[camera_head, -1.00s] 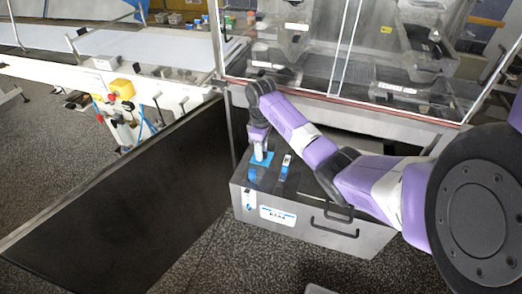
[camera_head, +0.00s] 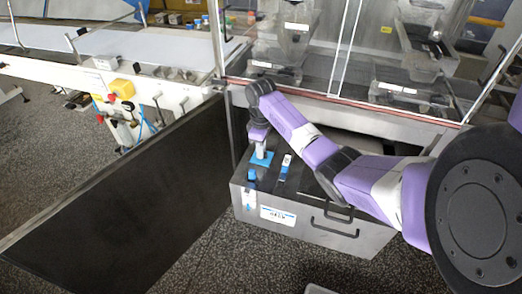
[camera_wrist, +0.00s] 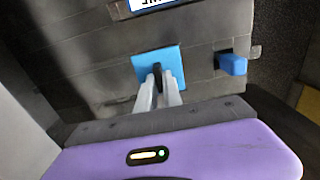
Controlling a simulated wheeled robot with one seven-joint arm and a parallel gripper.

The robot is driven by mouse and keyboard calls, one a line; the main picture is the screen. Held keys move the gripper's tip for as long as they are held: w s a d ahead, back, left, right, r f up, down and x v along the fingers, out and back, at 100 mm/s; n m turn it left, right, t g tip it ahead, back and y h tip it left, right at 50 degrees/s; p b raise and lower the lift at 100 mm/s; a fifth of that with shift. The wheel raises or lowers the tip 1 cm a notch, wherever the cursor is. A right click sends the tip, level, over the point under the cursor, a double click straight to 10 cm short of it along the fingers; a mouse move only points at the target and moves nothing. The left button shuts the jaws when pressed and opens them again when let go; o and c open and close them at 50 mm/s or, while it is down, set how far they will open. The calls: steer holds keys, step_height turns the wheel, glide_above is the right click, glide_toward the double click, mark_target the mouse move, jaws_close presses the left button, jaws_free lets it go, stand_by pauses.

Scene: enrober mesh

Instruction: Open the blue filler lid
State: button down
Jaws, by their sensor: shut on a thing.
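The blue filler lid (camera_head: 262,158) is a square blue plate on top of a grey metal box (camera_head: 305,238). In the wrist view the lid (camera_wrist: 172,59) has a small black knob (camera_wrist: 157,71) at its middle. My gripper (camera_head: 261,149) points down at the lid from above. In the wrist view the pale fingers of my gripper (camera_wrist: 159,86) are closed around the knob and partly cover the lid's near part. I cannot tell whether the lid is raised off the box top.
A small blue fitting (camera_head: 252,174) stands beside the lid on the box; it also shows in the wrist view (camera_wrist: 232,64). A blue-and-white piece (camera_head: 286,162) stands right of the lid. A glazed machine (camera_head: 340,60) rises behind. A dark panel (camera_head: 125,200) lies left.

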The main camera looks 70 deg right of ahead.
stand_by(0.8)
steer(key=d+b, duration=0.1)
steer(key=d, duration=0.2)
steer(key=d+b, duration=0.1)
steer(key=d, duration=0.1)
steer(key=shift+w+d+f+b, duration=0.15)
steer(key=shift+w+b, duration=0.1)
steer(key=shift+b, duration=0.1)
steer(key=shift+d, duration=0.35)
steer(key=c, duration=1.5)
jaws_free()
steer(key=shift+r, duration=0.2)
